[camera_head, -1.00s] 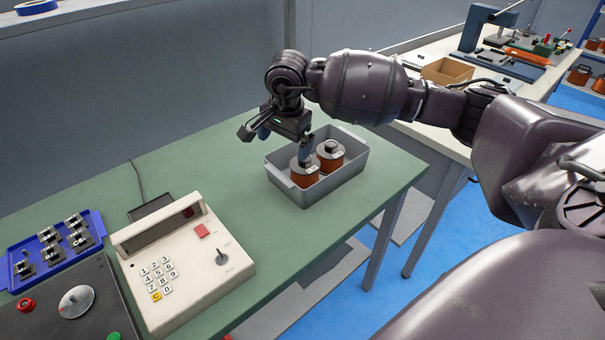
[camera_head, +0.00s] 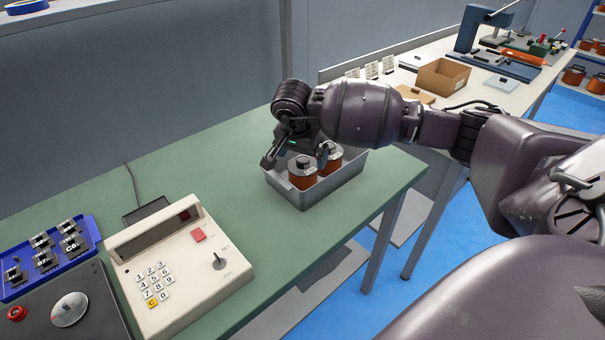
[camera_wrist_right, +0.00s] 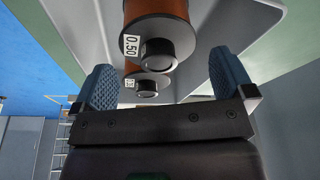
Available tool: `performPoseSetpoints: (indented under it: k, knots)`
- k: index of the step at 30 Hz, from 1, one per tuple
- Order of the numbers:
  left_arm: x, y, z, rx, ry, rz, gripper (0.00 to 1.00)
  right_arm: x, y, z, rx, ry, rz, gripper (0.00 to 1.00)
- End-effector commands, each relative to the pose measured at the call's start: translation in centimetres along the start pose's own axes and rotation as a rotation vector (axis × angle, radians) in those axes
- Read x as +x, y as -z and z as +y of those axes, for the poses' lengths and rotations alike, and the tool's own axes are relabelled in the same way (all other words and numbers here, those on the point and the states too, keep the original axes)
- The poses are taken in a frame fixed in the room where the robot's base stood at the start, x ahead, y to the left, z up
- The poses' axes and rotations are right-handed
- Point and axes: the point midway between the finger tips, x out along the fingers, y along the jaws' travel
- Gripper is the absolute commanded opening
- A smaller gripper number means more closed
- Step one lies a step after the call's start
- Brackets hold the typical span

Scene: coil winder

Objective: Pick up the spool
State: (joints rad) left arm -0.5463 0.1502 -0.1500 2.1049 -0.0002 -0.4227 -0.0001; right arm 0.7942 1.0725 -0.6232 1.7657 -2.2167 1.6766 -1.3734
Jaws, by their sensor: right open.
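Two spools of copper-brown wire with dark flanges and black hubs stand upright in a grey bin (camera_head: 330,190) on the green bench. In the right wrist view, a spool labelled 0.50 (camera_wrist_right: 157,42) and the other spool (camera_wrist_right: 147,84) show between and beyond the open blue fingers (camera_wrist_right: 160,82). The left gripper is not in view.
A beige keypad unit (camera_head: 175,262) stands left of the bin, with a blue tray (camera_head: 45,258) of small parts farther left. Green bench surface is clear around the bin. A second bench behind holds an open cardboard box (camera_head: 442,76).

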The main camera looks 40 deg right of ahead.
Motion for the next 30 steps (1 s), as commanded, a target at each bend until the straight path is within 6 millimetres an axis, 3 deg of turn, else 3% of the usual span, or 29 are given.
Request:
performPoseSetpoints:
  k: [7,16,27,30]
  knots:
    - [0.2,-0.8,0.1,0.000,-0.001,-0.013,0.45,3.7,-0.3,0.2,0.000,-0.005,-0.004,1.00]
    - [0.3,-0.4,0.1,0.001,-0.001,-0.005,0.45,4.0,-0.2,0.1,-0.001,0.000,0.000,0.98]
    - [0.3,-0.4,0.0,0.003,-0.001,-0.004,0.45,4.0,-0.2,0.1,-0.001,-0.001,-0.001,0.42]
    - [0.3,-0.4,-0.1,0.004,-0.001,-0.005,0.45,3.9,-0.1,0.1,0.000,0.002,0.000,0.40]
